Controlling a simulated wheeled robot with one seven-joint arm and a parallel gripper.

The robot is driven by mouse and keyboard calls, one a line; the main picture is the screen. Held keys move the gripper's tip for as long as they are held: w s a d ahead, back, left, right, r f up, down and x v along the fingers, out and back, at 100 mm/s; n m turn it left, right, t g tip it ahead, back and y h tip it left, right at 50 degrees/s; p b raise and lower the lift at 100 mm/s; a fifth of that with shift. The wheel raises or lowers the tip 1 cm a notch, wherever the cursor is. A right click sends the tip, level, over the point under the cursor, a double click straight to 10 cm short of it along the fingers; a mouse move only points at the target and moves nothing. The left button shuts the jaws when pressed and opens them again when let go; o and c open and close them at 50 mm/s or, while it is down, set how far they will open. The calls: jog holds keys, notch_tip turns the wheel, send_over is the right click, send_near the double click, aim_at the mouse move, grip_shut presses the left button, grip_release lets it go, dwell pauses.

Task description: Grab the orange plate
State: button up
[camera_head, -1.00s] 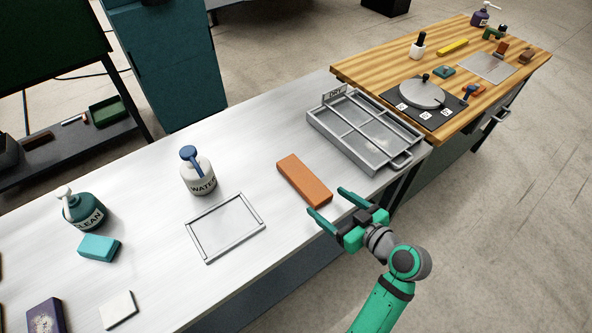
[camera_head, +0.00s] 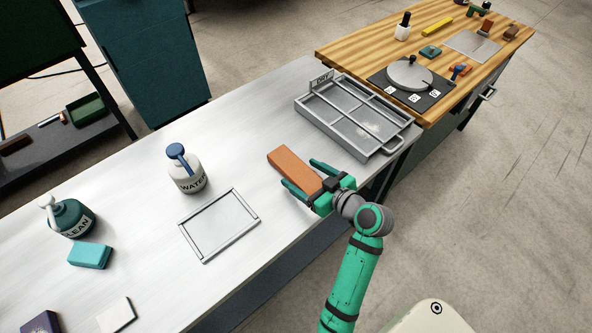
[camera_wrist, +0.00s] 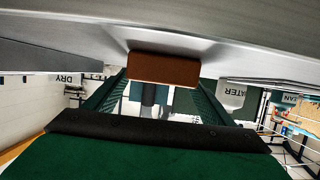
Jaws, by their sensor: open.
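The orange plate (camera_head: 294,170) is a flat oblong block lying on the white bench, between the bench's metal frame and the grey tray. My gripper (camera_head: 307,180) is open, with one finger along each long side of the plate's near half. In the wrist view the plate's brown-orange end (camera_wrist: 163,69) shows between my two fingers (camera_wrist: 160,95). I cannot tell whether either finger touches it.
A grey compartmented tray (camera_head: 376,151) marked DRY stands to the right. A thin metal frame (camera_head: 200,254) and a WATER bottle (camera_head: 187,172) stand to the left. A wooden table (camera_head: 345,45) lies beyond the tray.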

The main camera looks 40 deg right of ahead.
aim_at(297, 170)
jog(key=x, duration=0.4)
jog(key=shift+d+r, duration=0.1)
jog(key=c, duration=1.2)
